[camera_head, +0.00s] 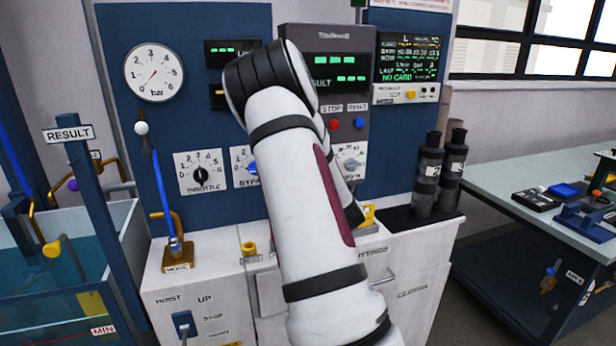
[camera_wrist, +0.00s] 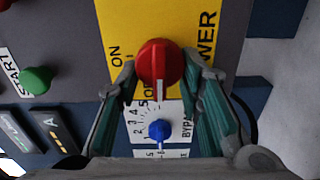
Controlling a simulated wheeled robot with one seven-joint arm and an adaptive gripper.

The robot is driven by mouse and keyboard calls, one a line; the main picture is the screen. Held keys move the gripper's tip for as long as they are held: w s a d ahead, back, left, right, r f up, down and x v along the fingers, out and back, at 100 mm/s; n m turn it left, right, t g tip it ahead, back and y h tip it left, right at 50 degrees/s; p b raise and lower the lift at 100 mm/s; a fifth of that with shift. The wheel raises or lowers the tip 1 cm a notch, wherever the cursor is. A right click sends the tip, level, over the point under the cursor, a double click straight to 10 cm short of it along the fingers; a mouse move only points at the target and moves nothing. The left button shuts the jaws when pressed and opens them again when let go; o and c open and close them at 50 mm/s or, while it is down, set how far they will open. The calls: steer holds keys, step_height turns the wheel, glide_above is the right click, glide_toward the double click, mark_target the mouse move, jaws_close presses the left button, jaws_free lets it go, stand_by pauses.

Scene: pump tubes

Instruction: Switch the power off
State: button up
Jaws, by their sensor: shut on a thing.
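The red power knob (camera_wrist: 158,60) sits on a yellow plate (camera_wrist: 122,22) marked POWER in the wrist view. ON is printed to its left, and a partly hidden label starting with O is just below it. The knob's white mark points down in the picture, towards that lower label. My gripper (camera_wrist: 158,68) has one finger on each side of the knob and is shut on it. In the head view my arm covers the gripper, and I cannot see the knob there.
A green START button (camera_wrist: 37,80) and a blue bypass knob (camera_wrist: 159,130) are near the gripper in the wrist view. The head view shows a pressure gauge (camera_head: 154,72), a throttle dial (camera_head: 201,174) and dark cylinders (camera_head: 428,172) on the right.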

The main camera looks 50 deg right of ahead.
steer(key=shift+n, duration=0.4)
steer(key=o, duration=1.1)
steer(key=shift+s, duration=0.1)
steer(key=v, duration=1.1)
steer(key=shift+s+a, duration=0.2)
steer(key=shift+s, duration=0.15)
